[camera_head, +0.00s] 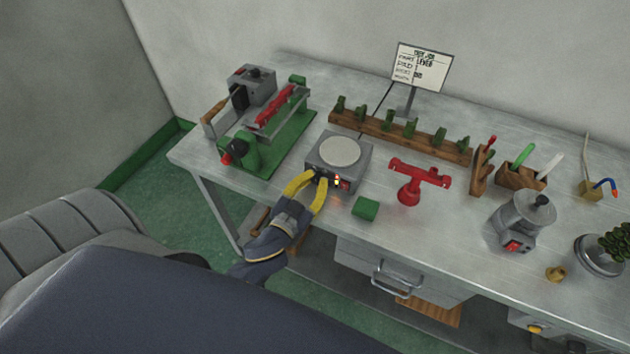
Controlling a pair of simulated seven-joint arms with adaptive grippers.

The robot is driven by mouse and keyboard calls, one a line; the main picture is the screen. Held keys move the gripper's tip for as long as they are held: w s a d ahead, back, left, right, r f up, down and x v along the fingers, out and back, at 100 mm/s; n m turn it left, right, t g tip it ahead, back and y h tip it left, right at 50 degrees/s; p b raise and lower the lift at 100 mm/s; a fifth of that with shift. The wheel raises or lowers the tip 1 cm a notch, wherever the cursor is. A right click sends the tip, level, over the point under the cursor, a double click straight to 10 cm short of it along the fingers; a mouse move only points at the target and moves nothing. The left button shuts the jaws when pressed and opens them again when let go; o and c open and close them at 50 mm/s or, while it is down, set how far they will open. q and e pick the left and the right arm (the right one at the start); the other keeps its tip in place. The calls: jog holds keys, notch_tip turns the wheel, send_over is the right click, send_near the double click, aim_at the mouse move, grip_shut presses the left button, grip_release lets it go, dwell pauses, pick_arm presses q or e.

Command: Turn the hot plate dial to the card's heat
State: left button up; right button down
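The hot plate (351,174) is a grey box with a round pale top, standing near the front edge of the bench. Its front face carries a small lit orange light and a red switch. My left gripper (319,181) has yellow fingers and is at the front left of the hot plate, with its tips at the front face where the dial would be. The fingers are spread around that spot; the dial itself is mostly hidden, and I cannot tell whether they press on it. The card (421,67) stands on a post at the back; its heat line is too small to read. My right gripper is not in view.
A green block (365,208) lies just right of the hot plate. A red stand (411,183) is further right, and a grey pot (520,218) beyond it. A green-based machine (285,143) stands left. A wooden rack (396,135) runs behind. The drawer handle (396,283) juts out below.

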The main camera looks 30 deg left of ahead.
pick_arm(q)
jog(key=o, duration=0.7)
jog(key=s, duration=1.2)
jog(key=shift+d+r, duration=0.1)
